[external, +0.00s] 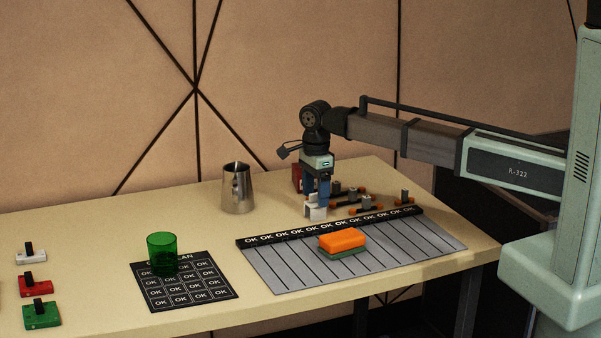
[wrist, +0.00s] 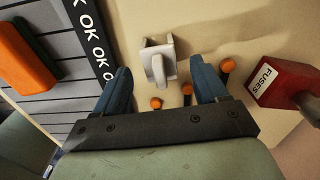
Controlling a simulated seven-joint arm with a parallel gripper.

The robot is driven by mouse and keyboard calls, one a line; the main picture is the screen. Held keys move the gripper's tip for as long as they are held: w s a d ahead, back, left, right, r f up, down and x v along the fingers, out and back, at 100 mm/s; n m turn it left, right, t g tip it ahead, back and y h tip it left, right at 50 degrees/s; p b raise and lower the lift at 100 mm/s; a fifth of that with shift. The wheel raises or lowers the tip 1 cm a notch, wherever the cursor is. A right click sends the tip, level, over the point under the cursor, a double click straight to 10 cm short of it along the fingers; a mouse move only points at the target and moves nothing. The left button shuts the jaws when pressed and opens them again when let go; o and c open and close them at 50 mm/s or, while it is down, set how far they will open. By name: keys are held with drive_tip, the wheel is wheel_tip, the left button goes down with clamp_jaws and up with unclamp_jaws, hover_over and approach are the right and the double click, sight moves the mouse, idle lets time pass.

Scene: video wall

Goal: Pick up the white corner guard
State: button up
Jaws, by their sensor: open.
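The white corner guard (external: 315,212) stands on the table under my gripper, just behind the grey striped mat. In the wrist view the white corner guard (wrist: 158,64) shows a flat plate with a rounded upright part. My gripper (external: 318,197) points down over it. In the wrist view its two blue fingers are spread apart (wrist: 161,74), one to each side of the guard, with visible gaps. Nothing is held. The fingers partly cover the guard in the external view.
An orange block (external: 342,238) lies on a green piece on the grey mat (external: 275,270). A red FUSES box (wrist: 287,82) and several orange-ended parts (wrist: 228,66) are close to my gripper. A steel pitcher (external: 237,190) and green cup (external: 162,254) stand left, with free table between.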

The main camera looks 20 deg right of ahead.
drive_tip(key=shift+f, duration=1.4)
drive_tip(key=shift+c, duration=0.3)
drive_tip(key=c, duration=1.1)
